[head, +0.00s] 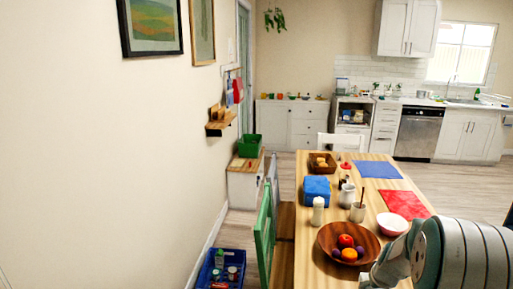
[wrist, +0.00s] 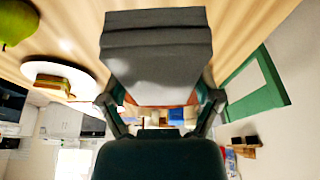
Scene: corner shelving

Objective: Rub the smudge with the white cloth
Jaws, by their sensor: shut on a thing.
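In the wrist view my gripper (wrist: 160,97) is shut on a folded, block-like cloth (wrist: 155,62), which looks pale grey in shadow. The cloth sits between the two fingers and reaches past them over a wooden table top (wrist: 240,22). I cannot tell whether it touches the wood. The smudge cannot be made out in either view; the cloth may cover part of the surface. In the head view my arm is at the lower right, over the near end of the wooden table (head: 344,213), and the cloth is not visible there.
The wrist view shows a white plate (wrist: 38,70) with a sandwich and a green fruit (wrist: 15,22). A green chair (head: 265,228) stands left.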

